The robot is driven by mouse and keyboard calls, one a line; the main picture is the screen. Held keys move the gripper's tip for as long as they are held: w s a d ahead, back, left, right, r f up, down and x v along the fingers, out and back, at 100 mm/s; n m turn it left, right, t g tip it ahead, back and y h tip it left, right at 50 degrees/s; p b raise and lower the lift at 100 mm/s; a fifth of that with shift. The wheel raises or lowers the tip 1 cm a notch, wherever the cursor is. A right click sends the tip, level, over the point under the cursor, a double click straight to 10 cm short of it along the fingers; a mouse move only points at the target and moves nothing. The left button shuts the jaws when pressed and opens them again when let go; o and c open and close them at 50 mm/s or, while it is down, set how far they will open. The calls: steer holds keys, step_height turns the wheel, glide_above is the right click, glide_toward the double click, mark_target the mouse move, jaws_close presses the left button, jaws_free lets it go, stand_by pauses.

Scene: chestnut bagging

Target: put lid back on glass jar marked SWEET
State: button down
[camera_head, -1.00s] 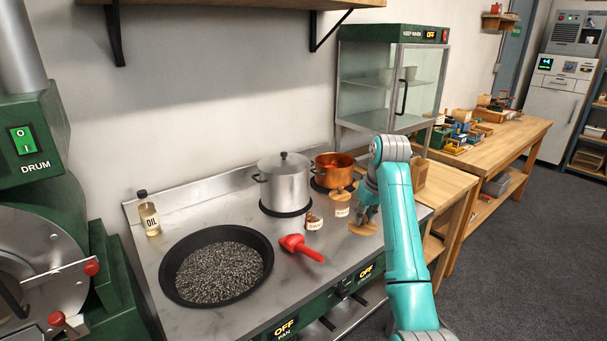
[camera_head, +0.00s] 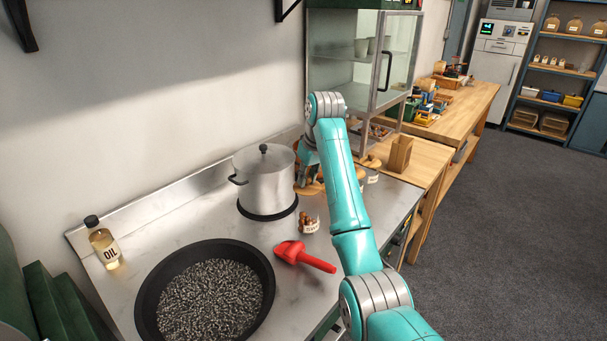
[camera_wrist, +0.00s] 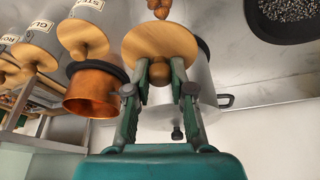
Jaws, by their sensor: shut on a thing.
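My gripper (camera_wrist: 160,84) is shut on the knob of a round wooden lid (camera_wrist: 158,42), seen close in the wrist view. The lid (camera_head: 306,189) also shows below my gripper (camera_head: 309,176) in the head view, beside the steel pot. A small open glass jar (camera_head: 309,225) filled with brown chestnuts stands on the steel top in front of the lid. Its label is only partly legible. The chestnuts (camera_wrist: 172,14) show just past the lid's edge in the wrist view, where the lid hides most of the jar. The lid is apart from the jar in the head view.
The steel pot (camera_head: 264,180) is close beside my gripper. The copper pot (camera_wrist: 93,92) and several wooden-lidded jars (camera_wrist: 83,36) stand near it. A red scoop (camera_head: 305,257), a black pan (camera_head: 160,320) and an oil bottle (camera_head: 102,244) are on the steel top.

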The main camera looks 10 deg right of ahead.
steer(key=shift+f, duration=2.95)
steer(key=shift+f, duration=0.1)
steer(key=shift+c, duration=2.2)
jaws_free()
steer(key=shift+r, duration=3.5)
jaws_close()
